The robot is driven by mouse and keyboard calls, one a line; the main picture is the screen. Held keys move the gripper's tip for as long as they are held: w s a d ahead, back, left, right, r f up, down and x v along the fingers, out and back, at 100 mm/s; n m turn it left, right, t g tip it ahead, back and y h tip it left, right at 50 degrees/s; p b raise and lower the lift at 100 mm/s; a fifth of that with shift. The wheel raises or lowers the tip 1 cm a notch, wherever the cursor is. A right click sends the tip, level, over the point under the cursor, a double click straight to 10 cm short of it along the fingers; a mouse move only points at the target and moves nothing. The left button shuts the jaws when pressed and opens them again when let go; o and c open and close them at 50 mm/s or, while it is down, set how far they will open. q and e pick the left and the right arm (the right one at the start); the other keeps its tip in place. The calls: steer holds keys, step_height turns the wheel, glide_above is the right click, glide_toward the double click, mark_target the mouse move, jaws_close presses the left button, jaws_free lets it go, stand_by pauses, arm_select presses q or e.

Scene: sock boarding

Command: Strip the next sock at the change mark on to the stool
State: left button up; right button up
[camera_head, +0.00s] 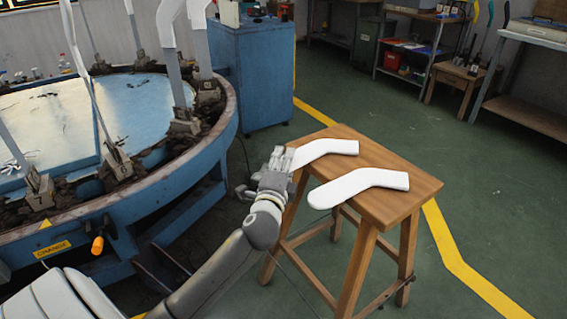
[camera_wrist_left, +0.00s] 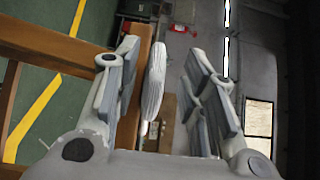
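My left gripper (camera_head: 282,158) is at the stool's left edge, beside the end of a white sock (camera_head: 325,149). In the left wrist view its fingers (camera_wrist_left: 165,58) are spread, with a ribbed white sock (camera_wrist_left: 154,80) between them and a clear gap to the right finger. A second white sock (camera_head: 360,185) lies nearer on the wooden stool (camera_head: 405,203). White socks hang on upright boards (camera_head: 172,22) on the blue round machine (camera_head: 190,162). A yellow CHANGE sign (camera_head: 52,249) is on its rim, below the stand numbered 7 (camera_head: 40,192). My right gripper is out of view.
An orange knob (camera_head: 97,245) sticks out beside the sign. A blue cabinet (camera_head: 255,75) stands behind the machine. Shelves and a workbench (camera_head: 530,40) line the back. The green floor right of the stool is clear, with a yellow line (camera_head: 445,245).

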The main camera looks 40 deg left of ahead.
arm_select(q)
steer(key=v, duration=1.2)
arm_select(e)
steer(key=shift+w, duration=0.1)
arm_select(q)
steer(key=shift+a, duration=0.1)
